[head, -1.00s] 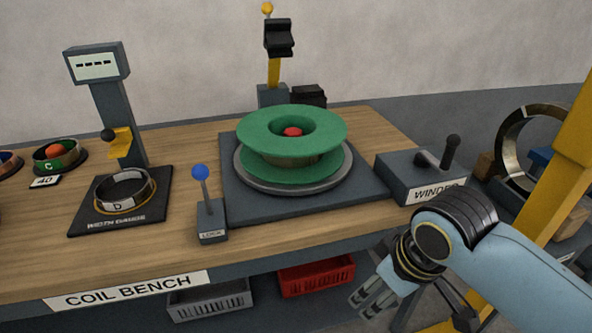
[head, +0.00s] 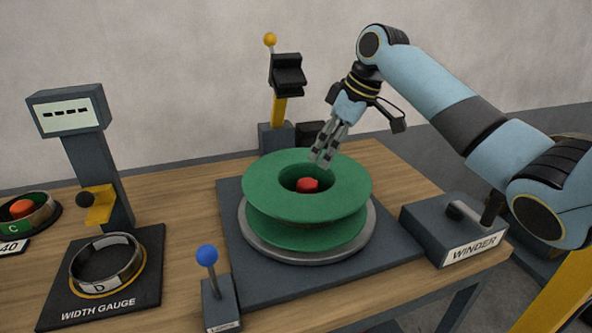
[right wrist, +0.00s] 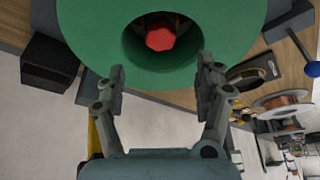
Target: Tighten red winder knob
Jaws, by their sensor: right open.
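The red winder knob (head: 307,185) sits in the central hole of the green spool (head: 270,190), which lies flat on a round grey plate (head: 255,242). My right gripper (head: 322,160) is above the back rim of the spool, slightly right of and higher than the knob, pointing down. In the right wrist view the knob (right wrist: 160,38) shows beyond the open fingers (right wrist: 161,85), with nothing between them. The lower part of the knob is hidden inside the hole. My left gripper is not in view.
The winder box (head: 455,232) with black handles stands right of the spool. A blue-knobbed lever (head: 207,256) stands at front left. A width gauge (head: 75,125) with a ring (head: 105,265) is farther left. A yellow post with a black clamp (head: 288,75) rises behind the spool.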

